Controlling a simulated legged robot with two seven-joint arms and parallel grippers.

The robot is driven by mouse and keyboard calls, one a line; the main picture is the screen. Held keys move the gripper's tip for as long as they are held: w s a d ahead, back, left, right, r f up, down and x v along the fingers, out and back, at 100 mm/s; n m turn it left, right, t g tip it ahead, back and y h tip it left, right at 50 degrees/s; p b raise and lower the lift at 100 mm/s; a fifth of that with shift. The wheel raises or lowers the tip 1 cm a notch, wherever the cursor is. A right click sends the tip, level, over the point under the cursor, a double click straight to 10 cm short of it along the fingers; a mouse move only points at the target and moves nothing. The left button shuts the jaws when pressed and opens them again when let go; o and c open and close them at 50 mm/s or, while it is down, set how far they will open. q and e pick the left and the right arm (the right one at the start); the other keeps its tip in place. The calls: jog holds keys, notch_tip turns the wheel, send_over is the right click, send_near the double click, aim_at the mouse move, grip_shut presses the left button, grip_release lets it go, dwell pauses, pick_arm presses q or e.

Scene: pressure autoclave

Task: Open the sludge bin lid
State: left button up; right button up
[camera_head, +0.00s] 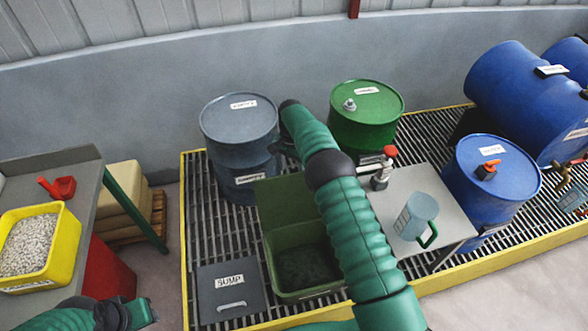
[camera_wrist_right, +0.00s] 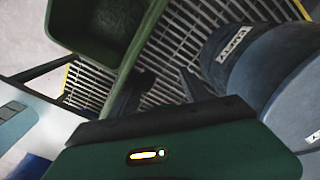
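The green sludge bin (camera_head: 271,272) stands on the grating, its mouth uncovered and dark inside. Its green lid (camera_head: 280,200) stands raised at the back of the bin. The bin also shows at the upper left of the right wrist view (camera_wrist_right: 72,40). My right arm reaches over the bin's right side, hiding part of it. My right gripper (camera_head: 276,148) is beyond the raised lid, near the grey drum. In the wrist view its fingers (camera_wrist_right: 160,87) are apart, with only grating seen between them. My left gripper (camera_head: 148,312) is low at the left; its finger opening is unclear.
A grey sump cover (camera_head: 215,305) lies left of the bin. A grey drum (camera_head: 237,125) and a green drum (camera_head: 365,115) stand behind. At right are a small table (camera_head: 440,190) with a jug (camera_head: 416,215) and a blue drum (camera_head: 485,190). A yellow tub (camera_head: 65,250) is at left.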

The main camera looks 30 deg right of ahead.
jog(key=shift+s+f, duration=0.25)
jog(key=shift+f, duration=0.2)
jog(key=shift+w+d+f, duration=0.15)
jog(key=shift+w+d, duration=0.1)
notch_tip(320, 180, up, 17)
jog(key=p, duration=0.1)
jog(key=shift+w+f+p, duration=0.15)
jog(key=shift+f+p, duration=0.05)
jog(key=shift+p, duration=0.1)
jog(key=s+a+f+n, duration=0.1)
jog(key=s+a+n, duration=0.3)
jog(key=s, duration=0.6)
jog(key=s+a+f+n+t, duration=0.1)
jog(key=s+a+n, duration=0.2)
jog(key=s, duration=0.7)
jog(key=s+a+f+n+t, duration=0.1)
jog(key=s+a+n, duration=0.3)
jog(key=s, duration=0.6)
jog(key=shift+s+a+f+n, duration=0.25)
jog(key=shift+a+f+n, duration=0.1)
jog(key=shift+a, duration=0.35)
